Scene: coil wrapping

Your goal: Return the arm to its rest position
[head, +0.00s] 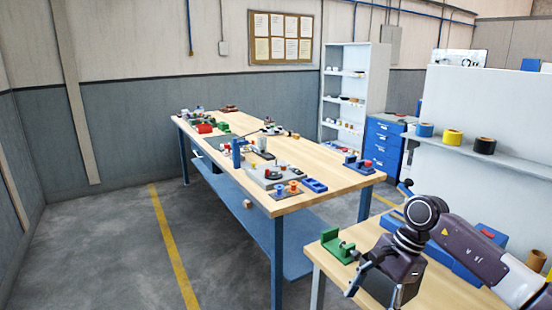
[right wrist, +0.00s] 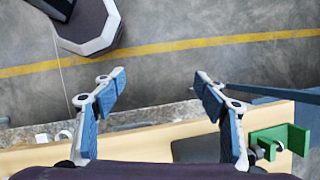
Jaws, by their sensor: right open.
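My right arm (head: 480,250) reaches in from the right over the near wooden table (head: 333,263) in the head view. Its gripper (head: 360,277) is beside a green bracket (head: 338,247) at the table's left end. In the right wrist view the right gripper (right wrist: 159,84) is open, its two blue-padded fingers wide apart with nothing between them. My left gripper is in neither view.
A long workbench (head: 310,192) with several small parts and fixtures stands beyond the near table. A grey shelf (head: 510,158) with several coloured rolls is at the right. Blue boxes (head: 465,262) lie behind my arm. Grey floor (head: 120,240) with a yellow line is clear at left.

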